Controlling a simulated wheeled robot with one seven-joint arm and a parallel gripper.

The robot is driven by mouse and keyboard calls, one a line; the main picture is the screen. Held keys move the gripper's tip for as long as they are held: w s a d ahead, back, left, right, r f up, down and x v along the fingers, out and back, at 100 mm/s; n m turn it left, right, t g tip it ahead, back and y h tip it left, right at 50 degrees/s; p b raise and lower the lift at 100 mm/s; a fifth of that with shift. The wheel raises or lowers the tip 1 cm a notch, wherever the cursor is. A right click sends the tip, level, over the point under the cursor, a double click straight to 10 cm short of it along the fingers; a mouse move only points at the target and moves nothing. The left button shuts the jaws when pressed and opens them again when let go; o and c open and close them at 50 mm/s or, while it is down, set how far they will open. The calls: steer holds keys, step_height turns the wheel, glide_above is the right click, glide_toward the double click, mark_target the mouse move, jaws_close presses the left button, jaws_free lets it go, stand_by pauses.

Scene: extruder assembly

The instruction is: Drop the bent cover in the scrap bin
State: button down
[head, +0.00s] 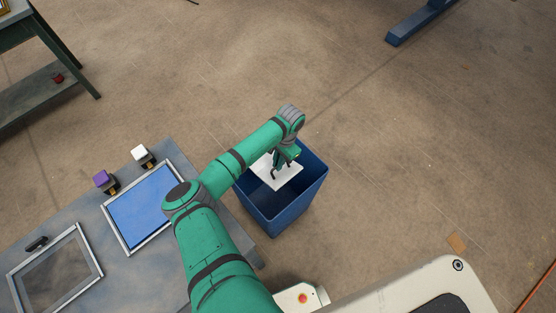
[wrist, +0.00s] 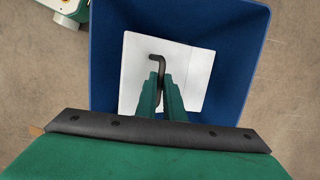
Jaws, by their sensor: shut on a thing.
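The bent cover (head: 289,183) is a white plate with a dark handle, and a faint fold line runs across its right side in the wrist view (wrist: 196,62). My gripper (head: 283,165) is shut on the handle, and its green fingers (wrist: 163,86) hide part of it in the wrist view. The scrap bin (head: 285,217) is a blue, open-topped box on the floor. The cover hangs over its opening, inside the rim outline in the wrist view (wrist: 238,55). I cannot tell how deep it hangs.
A grey table (head: 85,215) stands left of the bin. It carries a blue framed panel (head: 143,205), a clear framed panel (head: 55,270), and small white (head: 140,153) and purple-topped (head: 103,179) items. Floor beyond the bin is clear.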

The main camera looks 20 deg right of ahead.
steer(key=shift+f, duration=0.1)
steer(key=c, duration=1.8)
jaws_free()
step_height(320, 180, up, 11)
steer(key=d, duration=0.2)
steer(key=shift+w+f, duration=0.2)
steer(key=shift+w, duration=0.15)
